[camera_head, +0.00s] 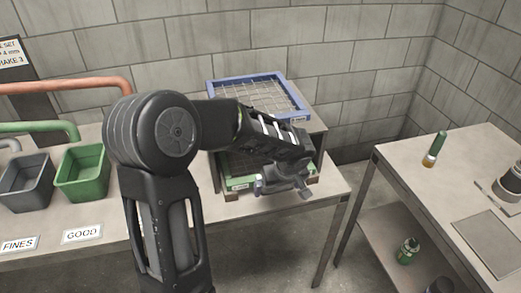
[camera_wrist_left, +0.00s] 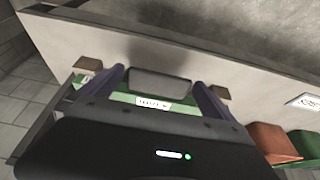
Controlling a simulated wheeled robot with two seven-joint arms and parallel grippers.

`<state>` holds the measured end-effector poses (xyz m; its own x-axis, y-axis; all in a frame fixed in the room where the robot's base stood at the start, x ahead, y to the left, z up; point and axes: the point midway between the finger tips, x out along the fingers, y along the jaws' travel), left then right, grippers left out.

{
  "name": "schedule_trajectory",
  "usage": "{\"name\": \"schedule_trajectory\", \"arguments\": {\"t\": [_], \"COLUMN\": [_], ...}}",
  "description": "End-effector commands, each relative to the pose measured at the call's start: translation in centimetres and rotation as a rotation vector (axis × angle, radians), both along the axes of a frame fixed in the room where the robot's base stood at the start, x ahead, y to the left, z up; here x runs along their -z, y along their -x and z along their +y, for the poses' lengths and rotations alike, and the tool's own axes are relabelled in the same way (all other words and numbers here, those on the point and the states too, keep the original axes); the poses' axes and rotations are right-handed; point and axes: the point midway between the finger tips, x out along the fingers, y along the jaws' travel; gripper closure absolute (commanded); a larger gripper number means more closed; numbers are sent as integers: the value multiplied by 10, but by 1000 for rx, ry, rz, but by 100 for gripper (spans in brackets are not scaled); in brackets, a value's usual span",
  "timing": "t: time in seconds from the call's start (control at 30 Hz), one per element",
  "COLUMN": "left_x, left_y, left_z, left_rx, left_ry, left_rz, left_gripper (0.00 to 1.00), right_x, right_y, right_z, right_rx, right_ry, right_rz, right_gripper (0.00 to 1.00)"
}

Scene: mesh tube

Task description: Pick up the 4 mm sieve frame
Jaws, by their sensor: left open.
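A green sieve frame (camera_head: 240,183) with dark mesh lies low on the left table, partly hidden by my left arm and gripper. A blue sieve frame (camera_head: 295,107) with pale mesh lies behind it on a raised support. Both carry small labels I cannot read, so I cannot tell which is 4 mm. My left gripper (camera_head: 290,187) is open over the green frame's front edge. In the left wrist view the open left gripper (camera_wrist_left: 160,86) has a grey tab between its fingers, with the green frame's labelled edge (camera_wrist_left: 125,97) just below. Contact is unclear. My right gripper is out of view.
A grey bin (camera_head: 25,183) and a green bin (camera_head: 82,174) stand at the left, under coloured pipes (camera_head: 65,87). A separate table (camera_head: 455,165) on the right holds a green bottle (camera_head: 435,148). A gap separates the tables.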

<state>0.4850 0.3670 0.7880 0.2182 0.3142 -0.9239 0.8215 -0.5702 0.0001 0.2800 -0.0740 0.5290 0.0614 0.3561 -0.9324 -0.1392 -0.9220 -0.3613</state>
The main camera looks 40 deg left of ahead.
Motion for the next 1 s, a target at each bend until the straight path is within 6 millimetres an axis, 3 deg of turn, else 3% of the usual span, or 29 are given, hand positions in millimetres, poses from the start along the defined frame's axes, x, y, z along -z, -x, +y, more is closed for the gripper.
{"name": "schedule_trajectory", "arguments": {"t": [0.5,1.0], "left_x": [0,-1], "left_y": [0,0], "left_z": [0,0], "left_rx": [0,0], "left_ry": [0,0], "left_rz": [0,0], "left_gripper": [1,42], "right_x": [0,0], "right_y": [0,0], "right_z": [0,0], "right_rx": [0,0], "right_ry": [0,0], "right_rz": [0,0], "right_gripper": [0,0]}}
